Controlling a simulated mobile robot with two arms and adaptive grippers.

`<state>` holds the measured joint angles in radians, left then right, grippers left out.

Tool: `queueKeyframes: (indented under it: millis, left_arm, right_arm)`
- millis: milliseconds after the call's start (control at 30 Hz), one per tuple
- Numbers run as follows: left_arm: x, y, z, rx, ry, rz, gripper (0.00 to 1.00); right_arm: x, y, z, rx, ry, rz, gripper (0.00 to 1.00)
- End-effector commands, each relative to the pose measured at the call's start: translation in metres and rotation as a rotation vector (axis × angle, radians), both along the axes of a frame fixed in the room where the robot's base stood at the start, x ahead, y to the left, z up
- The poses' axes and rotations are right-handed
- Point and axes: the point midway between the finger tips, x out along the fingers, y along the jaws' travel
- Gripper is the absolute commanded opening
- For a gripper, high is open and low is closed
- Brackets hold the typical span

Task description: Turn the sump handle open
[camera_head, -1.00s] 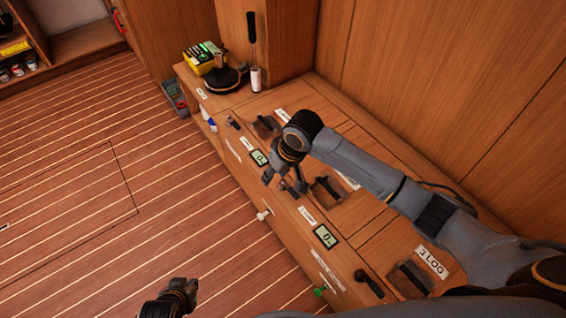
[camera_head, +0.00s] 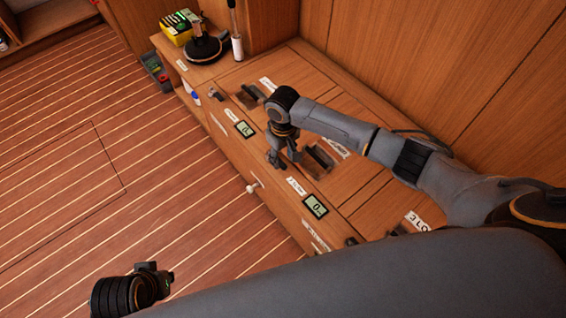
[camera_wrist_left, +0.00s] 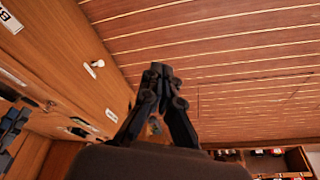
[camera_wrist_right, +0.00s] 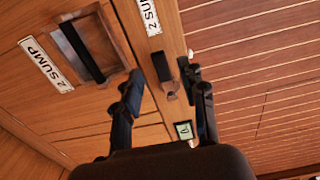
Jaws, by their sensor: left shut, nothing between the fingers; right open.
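The sump handle (camera_wrist_right: 160,68), a short dark lever on the cabinet's front edge beside a "2 SUMP" label (camera_wrist_right: 149,15), shows in the right wrist view between my right gripper's fingers (camera_wrist_right: 163,90). Whether they touch it is unclear. In the head view my right gripper (camera_head: 283,158) points down at the edge, left of the sump recess (camera_head: 318,158), and largely hides the handle. The right gripper is open. My left gripper (camera_wrist_left: 160,72) is shut and empty; in the head view it (camera_head: 152,282) hangs over the floor.
A similar lever (camera_head: 215,94) with its recess stands farther along the cabinet. Two small displays (camera_head: 245,129) (camera_head: 316,205) sit on the top. A pale knob (camera_head: 254,187) sticks out of the front. A yellow box (camera_head: 177,28) stands at the far end.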

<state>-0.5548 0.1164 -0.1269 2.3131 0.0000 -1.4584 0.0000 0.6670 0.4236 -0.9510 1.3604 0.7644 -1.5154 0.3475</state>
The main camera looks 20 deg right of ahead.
Motion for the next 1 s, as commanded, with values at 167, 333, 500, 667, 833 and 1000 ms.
queueKeyframes:
  millis: [167, 333, 500, 667, 833, 1000]
  left_arm:
    - [-0.006, 0.001, 0.023, -0.001, -0.014, 0.001, 0.00]
    - [-0.010, 0.002, 0.033, -0.001, -0.017, 0.002, 0.00]
    - [-0.010, 0.002, 0.035, -0.001, -0.017, 0.002, 0.00]
    - [-0.010, 0.002, 0.035, -0.001, -0.017, 0.002, 0.00]
    - [-0.010, 0.002, 0.035, -0.001, -0.017, 0.002, 0.00]
    - [-0.010, 0.002, 0.035, -0.001, -0.017, 0.002, 0.00]
  right_arm:
    - [0.000, 0.000, -0.021, -0.002, 0.002, 0.001, 0.41]
    - [0.000, 0.000, -0.028, -0.001, 0.000, 0.001, 0.41]
    - [0.000, 0.000, -0.028, 0.000, 0.000, 0.001, 0.41]
    - [0.000, 0.000, -0.028, 0.000, 0.000, 0.001, 0.33]
    - [0.000, 0.000, -0.028, 0.000, 0.000, 0.001, 0.00]
    - [0.000, 0.000, -0.028, 0.000, 0.000, 0.001, 0.00]
